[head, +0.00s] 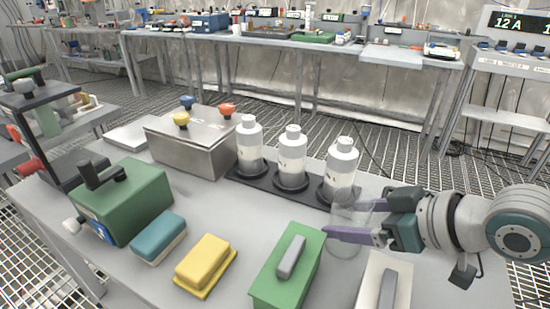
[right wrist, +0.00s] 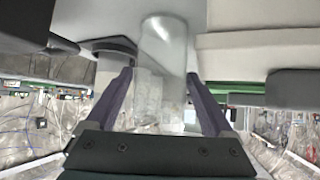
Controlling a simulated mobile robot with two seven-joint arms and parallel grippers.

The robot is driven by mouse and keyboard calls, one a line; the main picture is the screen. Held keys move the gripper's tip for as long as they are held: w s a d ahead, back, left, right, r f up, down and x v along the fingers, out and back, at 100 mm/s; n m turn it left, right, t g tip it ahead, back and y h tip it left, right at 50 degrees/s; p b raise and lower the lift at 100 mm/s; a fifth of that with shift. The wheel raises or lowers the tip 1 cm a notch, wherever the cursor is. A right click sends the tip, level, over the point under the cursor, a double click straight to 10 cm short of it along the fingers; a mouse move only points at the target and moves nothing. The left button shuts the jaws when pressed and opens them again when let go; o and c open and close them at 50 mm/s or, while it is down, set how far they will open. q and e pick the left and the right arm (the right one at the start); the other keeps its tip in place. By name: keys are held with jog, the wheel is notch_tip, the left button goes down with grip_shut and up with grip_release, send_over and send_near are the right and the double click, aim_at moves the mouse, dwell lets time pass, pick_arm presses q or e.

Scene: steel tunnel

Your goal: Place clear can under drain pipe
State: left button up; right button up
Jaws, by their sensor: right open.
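The clear can (head: 346,246) is a see-through cylinder standing on the grey table, in front of the rightmost white bottle. My right gripper (head: 340,219) reaches in from the right, open, with its purple fingers at the can. In the right wrist view the can (right wrist: 164,45) shows between the two spread fingers (right wrist: 158,76); whether they touch it I cannot tell. A green machine (head: 135,203) with a black top handle stands at the left of the table. My left gripper is not in view.
Three white bottles (head: 292,154) stand in a dark rack behind the can. A steel box (head: 190,148) with coloured knobs is at the back left. Teal (head: 158,238), yellow (head: 206,262) and green (head: 288,268) blocks line the front. A pale block (head: 385,283) lies below the gripper.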

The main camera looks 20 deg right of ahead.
jog(key=shift+w+a+f, duration=0.2)
jog(key=shift+w+f, duration=0.15)
jog(key=shift+w, duration=0.05)
jog(key=c, duration=1.3)
jog(key=shift+r, duration=0.2)
